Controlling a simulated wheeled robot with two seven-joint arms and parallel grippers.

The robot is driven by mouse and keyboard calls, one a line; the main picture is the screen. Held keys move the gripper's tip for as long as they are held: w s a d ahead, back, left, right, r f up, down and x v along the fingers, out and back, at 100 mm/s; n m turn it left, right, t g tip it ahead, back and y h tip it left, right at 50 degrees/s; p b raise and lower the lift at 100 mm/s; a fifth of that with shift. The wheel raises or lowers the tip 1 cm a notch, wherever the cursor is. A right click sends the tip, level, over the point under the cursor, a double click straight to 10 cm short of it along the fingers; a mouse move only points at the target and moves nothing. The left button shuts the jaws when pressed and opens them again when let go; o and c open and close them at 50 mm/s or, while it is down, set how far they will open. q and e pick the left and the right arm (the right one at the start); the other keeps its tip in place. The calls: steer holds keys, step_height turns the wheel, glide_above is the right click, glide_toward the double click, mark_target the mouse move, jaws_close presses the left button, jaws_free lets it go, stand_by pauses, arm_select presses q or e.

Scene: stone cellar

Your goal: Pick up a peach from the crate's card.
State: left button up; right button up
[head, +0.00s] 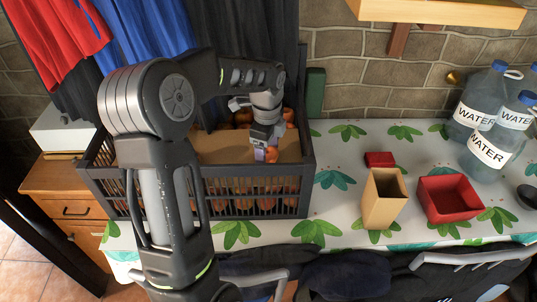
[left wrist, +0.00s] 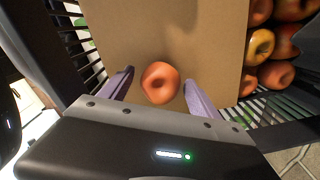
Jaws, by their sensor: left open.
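A peach (left wrist: 160,83), round and orange-red, sits on the brown card (left wrist: 175,35) in the left wrist view. My left gripper (left wrist: 158,88) is open, with one purple finger on each side of the peach. In the head view my left gripper (head: 266,152) reaches down into the dark slatted crate (head: 210,206), and the peach (head: 271,154) shows by its fingertips. The card (head: 215,147) lies inside the crate, partly hidden by my arm. I cannot tell whether the fingers touch the peach. My right gripper is not in view.
More round fruit (left wrist: 275,73) lies beside the card. Right of the crate stand a tan box (head: 383,200), a red box (head: 449,198) and several water bottles (head: 490,145) on the leaf-patterned table (head: 335,205). A wooden shelf (head: 440,10) hangs above. Clothes (head: 150,25) hang behind the crate.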

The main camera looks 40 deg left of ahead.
mark_target(268, 150)
arm_select(q)
steer(key=shift+c, duration=0.2)
steer(key=c, duration=1.5)
steer(key=shift+o, duration=0.2)
steer(key=shift+r, duration=0.15)
step_height(268, 150, up, 10)
steer(key=shift+f+b, duration=0.1)
steer(key=shift+b, duration=0.5)
